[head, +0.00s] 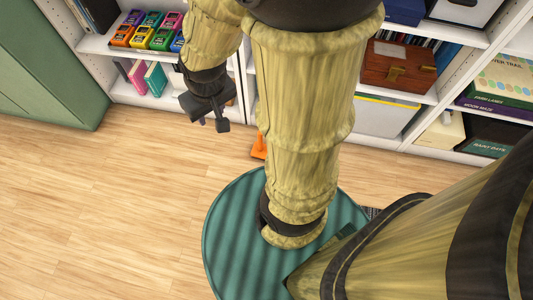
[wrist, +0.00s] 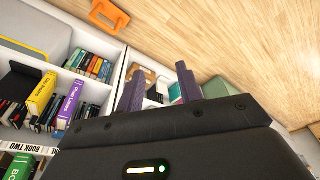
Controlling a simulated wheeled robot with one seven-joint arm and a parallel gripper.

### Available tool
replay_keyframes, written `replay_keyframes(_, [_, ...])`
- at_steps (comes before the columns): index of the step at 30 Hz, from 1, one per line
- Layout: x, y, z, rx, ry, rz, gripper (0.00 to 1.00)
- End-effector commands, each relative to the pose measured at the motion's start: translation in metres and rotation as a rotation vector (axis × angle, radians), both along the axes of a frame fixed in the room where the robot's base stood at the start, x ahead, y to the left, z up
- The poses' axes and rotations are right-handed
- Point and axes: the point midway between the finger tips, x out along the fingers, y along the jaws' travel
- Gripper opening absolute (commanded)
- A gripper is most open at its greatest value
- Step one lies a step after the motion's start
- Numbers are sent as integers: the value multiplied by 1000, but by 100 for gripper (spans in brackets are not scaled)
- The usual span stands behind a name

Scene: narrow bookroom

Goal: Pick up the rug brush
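An orange object (head: 258,147) lies on the floor by the foot of the shelves, partly hidden behind my arm in the head view. In the wrist view the orange object (wrist: 110,15) shows at the top edge, with an opening like a handle. It may be the rug brush, but I cannot tell for sure. My gripper (head: 212,123) is up and to the left of it, in front of the shelves. Its two fingers stand apart with nothing between them, and they also show apart in the wrist view (wrist: 160,75).
White shelves (head: 244,95) with books, colourful toy-like items and a brown case (head: 398,68) line the back. A green cabinet (head: 50,65) stands at the left. A round green rug (head: 230,235) lies below my arm. Wooden floor (head: 110,210) at the left is clear.

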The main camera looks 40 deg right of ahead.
Motion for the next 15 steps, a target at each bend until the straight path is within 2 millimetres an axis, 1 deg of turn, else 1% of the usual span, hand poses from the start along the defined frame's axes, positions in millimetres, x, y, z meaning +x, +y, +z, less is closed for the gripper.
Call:
replay_keyframes(7, [0,0,0,0,0,0,36])
replay_keyframes(9, [0,0,0,0,0,0,47])
replay_keyframes(13, [7,-3,-7,-4,13,9,47])
replay_keyframes(15, [14,-7,-16,-11,30,19,47])
